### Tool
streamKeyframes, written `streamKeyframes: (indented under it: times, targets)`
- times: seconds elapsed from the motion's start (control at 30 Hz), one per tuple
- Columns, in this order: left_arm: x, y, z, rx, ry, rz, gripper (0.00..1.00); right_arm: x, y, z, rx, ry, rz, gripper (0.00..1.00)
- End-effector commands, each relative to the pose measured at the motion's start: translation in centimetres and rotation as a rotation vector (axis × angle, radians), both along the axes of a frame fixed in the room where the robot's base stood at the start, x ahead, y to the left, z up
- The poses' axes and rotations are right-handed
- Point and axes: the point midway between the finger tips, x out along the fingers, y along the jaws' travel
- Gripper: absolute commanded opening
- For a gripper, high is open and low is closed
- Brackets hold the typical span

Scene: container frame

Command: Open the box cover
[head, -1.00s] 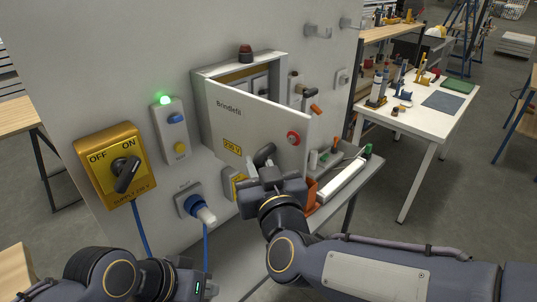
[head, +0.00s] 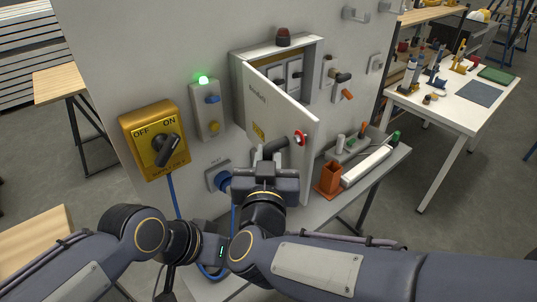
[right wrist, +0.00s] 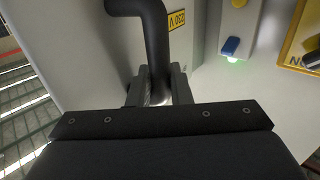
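The box cover (head: 280,105) is the grey hinged door of a wall box (head: 240,72). It stands swung out from its left side, and switches show inside. A black bent handle (right wrist: 150,35) sticks out from the cover's front. My right gripper (head: 265,165) is at the cover's lower front; in the right wrist view its fingers (right wrist: 159,92) are closed around the handle's end. My left arm is low at the left in the head view; the fingers of its gripper cannot be made out.
A yellow switch box (head: 155,140) and a green-lit button box (head: 206,110) are on the wall to the left. A shelf below holds an orange cup (head: 329,178) and a white bar (head: 366,166). A white table (head: 455,110) stands at the right.

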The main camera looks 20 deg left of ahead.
Motion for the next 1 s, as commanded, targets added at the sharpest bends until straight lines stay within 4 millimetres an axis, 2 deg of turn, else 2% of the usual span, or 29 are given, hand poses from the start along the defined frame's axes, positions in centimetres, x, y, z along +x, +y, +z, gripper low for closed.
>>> streamKeyframes:
  times: [0.03, 0.13, 0.17, 0.53, 1.0]
  targets:
    - [0.0, 0.0, 0.1, 0.000, 0.000, 0.000, 0.00, 0.3, -0.1, 1.2, 0.016, -0.023, -0.007, 0.23]
    - [0.0, 0.0, 0.1, 0.000, 0.000, 0.000, 0.00, 0.3, -0.1, 1.2, 0.016, -0.023, -0.008, 0.36]
    - [0.0, 0.0, 0.1, 0.000, 0.000, 0.000, 0.00, 0.3, -0.1, 1.2, 0.016, -0.022, -0.008, 0.37]
    - [0.0, 0.0, 0.0, 0.000, 0.000, 0.000, 0.00, 0.0, -0.1, 1.2, 0.017, -0.023, -0.005, 0.37]
    - [0.0, 0.0, -2.0, 0.000, 0.000, 0.000, 0.00, -6.3, -2.5, 0.4, 0.007, -0.008, 0.000, 0.37]
